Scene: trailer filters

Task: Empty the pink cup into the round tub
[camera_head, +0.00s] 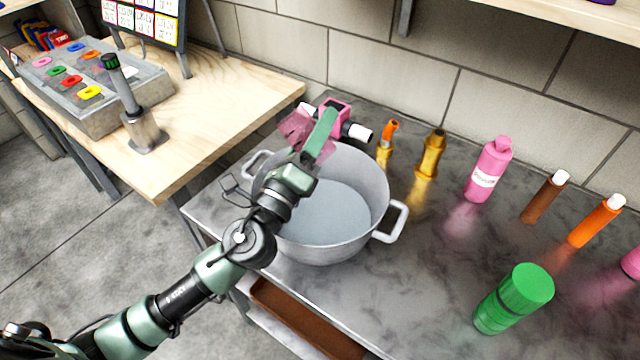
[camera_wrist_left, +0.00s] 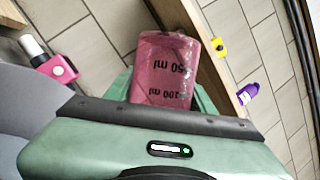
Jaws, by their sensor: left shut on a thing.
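The pink cup (camera_head: 295,128) is see-through and tilted, held at the back left rim of the round tub. In the left wrist view the cup (camera_wrist_left: 163,70) shows dark millilitre marks. My left gripper (camera_head: 318,138) is shut on the cup. The round tub (camera_head: 370,205) is a wide grey-white pot with two side handles, standing on the dark counter. Its visible inside is pale and smooth. What is in the cup cannot be made out. My right gripper is not in view.
A pink object with white ends (camera_head: 337,106) is just behind the cup. A gold bottle (camera_head: 431,155), a pink bottle (camera_head: 490,170), and a green jar (camera_head: 513,298) stand right of the tub on the counter (camera_head: 430,265). A wooden table (camera_head: 215,100) is at left.

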